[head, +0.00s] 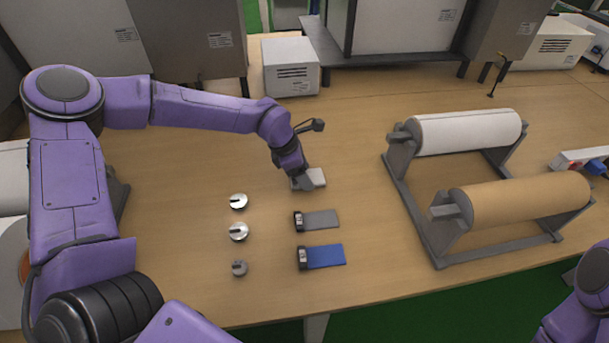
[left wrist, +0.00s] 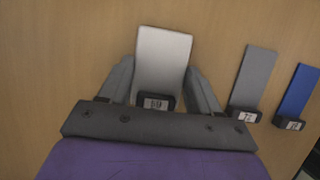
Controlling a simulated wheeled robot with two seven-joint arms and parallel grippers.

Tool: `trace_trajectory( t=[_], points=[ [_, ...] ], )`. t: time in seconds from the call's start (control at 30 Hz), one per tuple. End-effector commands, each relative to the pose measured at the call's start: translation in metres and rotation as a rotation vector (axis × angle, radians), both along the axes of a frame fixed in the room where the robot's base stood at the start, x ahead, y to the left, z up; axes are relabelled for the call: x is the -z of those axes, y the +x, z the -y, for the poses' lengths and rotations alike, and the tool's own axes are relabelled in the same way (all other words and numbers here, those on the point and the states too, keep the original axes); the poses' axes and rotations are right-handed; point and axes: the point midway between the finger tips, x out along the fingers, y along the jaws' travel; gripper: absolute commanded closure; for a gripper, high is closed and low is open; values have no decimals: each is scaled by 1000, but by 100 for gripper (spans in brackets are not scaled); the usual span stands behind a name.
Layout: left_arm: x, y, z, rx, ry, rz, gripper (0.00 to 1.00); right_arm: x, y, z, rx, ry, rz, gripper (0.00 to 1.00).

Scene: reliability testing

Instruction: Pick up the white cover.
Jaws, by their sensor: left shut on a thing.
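The white cover (head: 317,177) is a flat pale plate with a dark labelled block at one end. It lies at or just above the wooden table, at the far end of a row of similar pieces. My left gripper (head: 301,181) is shut on it, with the fingers on its two long sides. In the left wrist view the white cover (left wrist: 162,62) sits between the two fingers of my left gripper (left wrist: 160,85). I cannot tell whether it touches the table. Only part of my right arm shows at the lower right; its gripper is out of view.
A grey cover (head: 320,219) and a blue cover (head: 326,255) lie nearer. Several round metal weights, one here (head: 239,231), stand left of them. A rack with a white roll (head: 468,131) and a brown roll (head: 520,199) stands right. A white box (head: 290,66) is behind.

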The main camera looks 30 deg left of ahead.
Motion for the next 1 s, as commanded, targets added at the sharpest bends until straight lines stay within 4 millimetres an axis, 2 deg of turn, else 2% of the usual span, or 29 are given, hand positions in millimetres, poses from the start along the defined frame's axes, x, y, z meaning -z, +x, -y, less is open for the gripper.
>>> trace_trajectory(
  t=[0.17, 0.27, 0.5, 0.7, 0.83, 1.0],
  points=[
    [-12, 1, 0, 0, -1, 4, 67, -1, 0, 0, 0, 0, 0, 57],
    [-31, 1, 0, 1, -2, 6, 67, -1, 0, 0, 0, 0, 0, 57],
    [-95, -23, -45, -5, -7, 10, 67, -6, 0, 0, 0, 0, 0, 57],
    [-118, -50, -93, -3, -8, 8, 67, -7, 0, 0, 0, 0, 0, 57],
    [-125, -60, -111, -1, -5, 6, 67, -7, 0, 0, 0, 0, 0, 57],
    [-130, -67, -122, -1, -3, 2, 67, -7, 0, 0, 0, 0, 0, 57]
  ],
)
